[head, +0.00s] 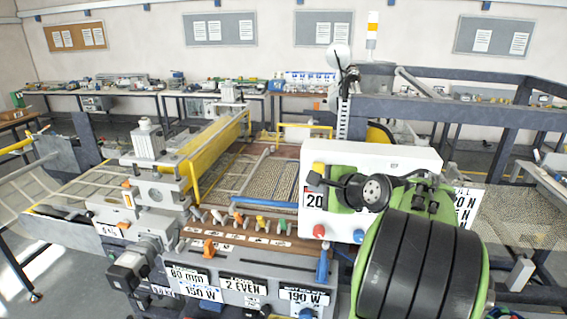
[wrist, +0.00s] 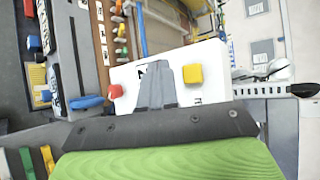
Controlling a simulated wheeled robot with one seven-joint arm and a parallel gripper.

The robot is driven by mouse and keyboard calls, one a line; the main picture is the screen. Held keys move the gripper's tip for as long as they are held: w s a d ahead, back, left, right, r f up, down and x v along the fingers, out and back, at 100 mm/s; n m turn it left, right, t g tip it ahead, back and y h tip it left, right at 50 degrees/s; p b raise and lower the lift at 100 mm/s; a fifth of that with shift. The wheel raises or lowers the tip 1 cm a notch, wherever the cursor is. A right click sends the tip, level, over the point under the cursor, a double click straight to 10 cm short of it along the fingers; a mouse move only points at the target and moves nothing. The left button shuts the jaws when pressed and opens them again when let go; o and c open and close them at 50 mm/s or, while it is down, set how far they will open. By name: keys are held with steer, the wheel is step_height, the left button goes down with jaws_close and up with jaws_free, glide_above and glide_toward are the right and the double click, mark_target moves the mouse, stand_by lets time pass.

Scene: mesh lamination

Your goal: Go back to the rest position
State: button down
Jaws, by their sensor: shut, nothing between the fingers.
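My gripper (wrist: 157,70) shows in the wrist view as two grey fingers pressed together, with nothing between them. In the head view my green and black arm covers the lower right. My gripper (head: 316,181) is in front of the white control box (head: 385,155). The box also shows in the wrist view (wrist: 129,76) beyond the fingers, with a red button (wrist: 115,91) on the left and a yellow button (wrist: 192,74) on the right. I cannot tell whether the fingertips touch the box. My arm hides part of the box front.
The laminating machine carries a yellow bar (head: 212,155), small coloured levers (head: 239,219) and a front label panel (head: 243,287). A dark rail frame (head: 460,115) stands at the right. Benches (head: 130,92) line the back wall. Open floor lies at the lower left.

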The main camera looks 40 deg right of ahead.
steer(key=a+f+n+g+y+b, duration=0.1)
steer(key=a+f+n+g+b, duration=0.15)
steer(key=a+n, duration=0.55)
steer(key=a+f+n+g+y+b, duration=0.1)
steer(key=a+f+n, duration=0.2)
steer(key=a, duration=0.9)
steer(key=s+a+f+n+g, duration=0.1)
steer(key=s+a+f+n, duration=0.2)
steer(key=s+n, duration=0.1)
steer(key=s+a+f+n+g+b, duration=0.1)
steer(key=s+a+f+n, duration=0.2)
steer(key=s, duration=0.4)
steer(key=s+a+f+n+g+b, duration=0.1)
steer(key=s+a+f+n, duration=0.2)
steer(key=s+n, duration=0.3)
steer(key=shift+s+a+f+g, duration=0.25)
steer(key=shift+a+g, duration=0.1)
steer(key=shift+a, duration=0.3)
